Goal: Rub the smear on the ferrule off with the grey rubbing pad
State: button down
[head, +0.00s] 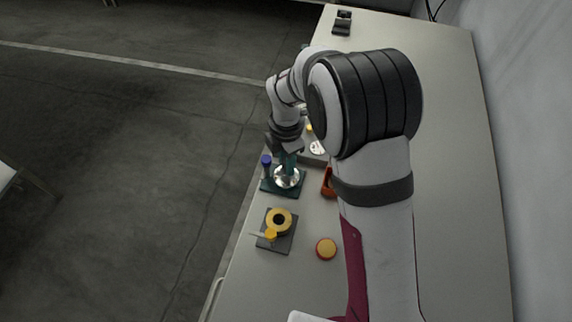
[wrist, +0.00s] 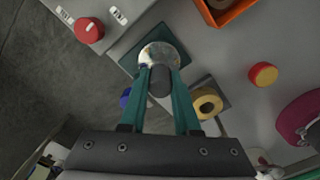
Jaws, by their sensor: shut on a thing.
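The ferrule (wrist: 165,50) is a shiny silver round piece on a dark green base plate (wrist: 193,68). In the head view the ferrule (head: 287,179) shows just below my gripper (head: 287,162). A yellowish-brown patch, possibly the smear, shows on the ferrule's left side in the wrist view. My gripper (wrist: 160,82) has teal fingers shut on the dark grey rubbing pad (wrist: 160,83). The pad's end overlaps the ferrule's near edge in the wrist view. I cannot tell whether they touch. The fingers and pad hide part of the ferrule.
A blue-topped post (head: 266,160) stands at the plate's left corner. A yellow ring (head: 279,212) sits on a dark block nearer me. A red and yellow button (head: 326,248) and an orange tray (wrist: 232,10) lie to the right. A red knob (wrist: 88,30) is on a grey panel.

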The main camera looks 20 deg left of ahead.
jog(key=shift+r, duration=1.7)
jog(key=shift+r, duration=1.5)
